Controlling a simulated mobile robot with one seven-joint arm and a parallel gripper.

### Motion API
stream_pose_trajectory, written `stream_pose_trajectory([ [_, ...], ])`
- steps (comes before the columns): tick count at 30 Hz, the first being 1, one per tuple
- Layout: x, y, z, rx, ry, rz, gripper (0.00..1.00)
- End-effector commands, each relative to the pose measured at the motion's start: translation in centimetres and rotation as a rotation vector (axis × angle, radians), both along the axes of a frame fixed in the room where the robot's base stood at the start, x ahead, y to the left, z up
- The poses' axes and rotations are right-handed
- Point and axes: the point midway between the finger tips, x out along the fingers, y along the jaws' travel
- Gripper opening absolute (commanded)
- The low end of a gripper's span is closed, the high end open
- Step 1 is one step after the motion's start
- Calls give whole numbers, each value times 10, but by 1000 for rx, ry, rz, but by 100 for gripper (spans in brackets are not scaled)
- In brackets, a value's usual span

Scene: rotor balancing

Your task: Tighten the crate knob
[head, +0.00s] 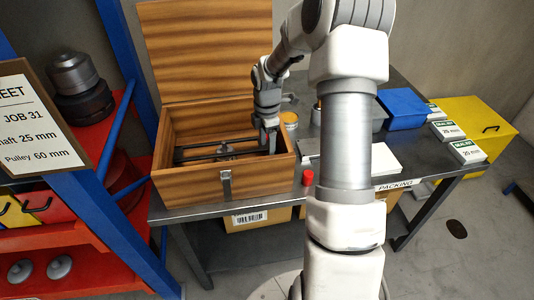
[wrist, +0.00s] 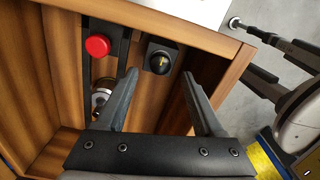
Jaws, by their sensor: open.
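The wooden crate (head: 190,182) stands with its lid open on the packing table. My gripper (head: 268,130) reaches down into its right end. In the wrist view, my gripper (wrist: 160,74) is open with nothing between its fingers. A black knob (wrist: 158,62) with a yellow mark sits on a dark block inside the crate, just beyond the fingertips and roughly between them in the picture. I cannot tell whether a finger touches it. A red round cap (wrist: 97,45) sits on a dark bar left of it. A metal part (wrist: 101,98) is partly hidden behind the left finger.
The crate walls close in around my gripper. The open lid (head: 210,50) rises behind. A red cylinder (head: 308,177) stands on the table right of the crate. A yellow-topped jar (head: 290,119), blue box (head: 403,108) and white boxes (head: 467,151) are further right.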

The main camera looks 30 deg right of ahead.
Motion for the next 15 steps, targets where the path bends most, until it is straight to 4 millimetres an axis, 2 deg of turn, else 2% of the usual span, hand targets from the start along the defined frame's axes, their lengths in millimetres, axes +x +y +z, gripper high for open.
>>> stream_pose_trajectory([
  [1,-1,0,-11,1,5,0,69],
  [6,-1,1,-31,1,2,1,69],
  [15,0,0,-40,0,0,0,69],
])
